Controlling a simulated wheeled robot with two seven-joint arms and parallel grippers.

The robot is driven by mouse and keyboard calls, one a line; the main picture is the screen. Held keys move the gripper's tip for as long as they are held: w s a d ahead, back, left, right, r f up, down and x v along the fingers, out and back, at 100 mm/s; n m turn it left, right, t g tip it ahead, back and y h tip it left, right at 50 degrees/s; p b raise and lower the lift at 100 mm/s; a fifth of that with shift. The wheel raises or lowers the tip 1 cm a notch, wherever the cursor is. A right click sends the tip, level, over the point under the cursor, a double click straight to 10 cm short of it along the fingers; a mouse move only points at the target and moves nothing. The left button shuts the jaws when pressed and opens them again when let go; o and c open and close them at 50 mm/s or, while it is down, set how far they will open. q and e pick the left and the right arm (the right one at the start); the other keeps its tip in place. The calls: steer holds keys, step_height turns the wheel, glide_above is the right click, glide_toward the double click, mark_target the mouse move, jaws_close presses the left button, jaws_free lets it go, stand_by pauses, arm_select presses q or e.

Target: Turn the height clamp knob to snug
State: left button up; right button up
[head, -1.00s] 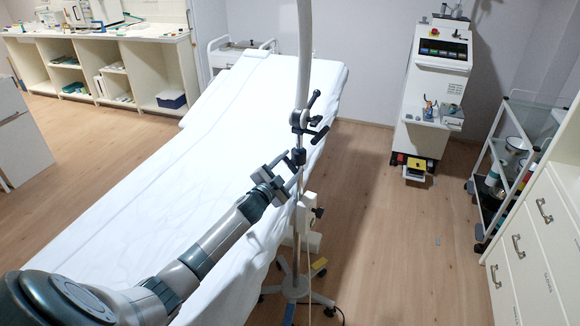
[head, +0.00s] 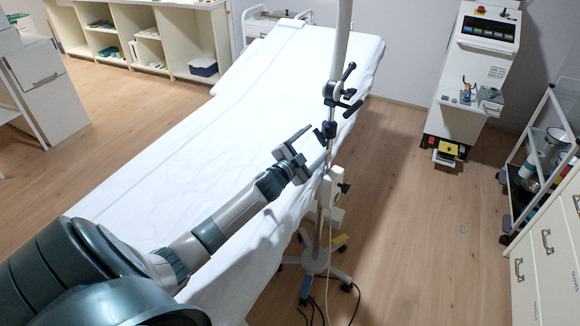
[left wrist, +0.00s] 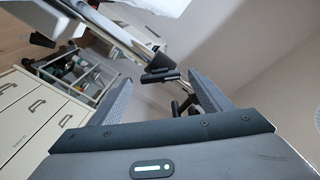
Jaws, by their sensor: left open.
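A slim upright pole stand (head: 328,190) rises beside the couch. It carries an upper black clamp (head: 332,91) with levers and a small black knob on a lower collar (head: 328,130); I cannot tell for sure which is the height clamp knob. My left gripper (head: 309,148) is open, just left of the pole and slightly below the lower collar. In the left wrist view, a black bar-like knob (left wrist: 163,75) on the pole shows beyond and between the open fingers (left wrist: 160,97), apart from them. My right gripper is not in view.
The white-covered couch (head: 190,150) lies along the left of the pole. The stand's wheeled base (head: 316,262) has cables near it. A console (head: 474,85), a trolley (head: 545,150) and drawers (head: 550,240) stand at right.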

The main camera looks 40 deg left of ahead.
arm_select(q)
steer(key=s+b, duration=0.2)
steer(key=s, duration=1.1)
steer(key=shift+s+d+b, duration=0.3)
steer(key=shift+s+d, duration=0.05)
steer(key=shift+d, duration=0.05)
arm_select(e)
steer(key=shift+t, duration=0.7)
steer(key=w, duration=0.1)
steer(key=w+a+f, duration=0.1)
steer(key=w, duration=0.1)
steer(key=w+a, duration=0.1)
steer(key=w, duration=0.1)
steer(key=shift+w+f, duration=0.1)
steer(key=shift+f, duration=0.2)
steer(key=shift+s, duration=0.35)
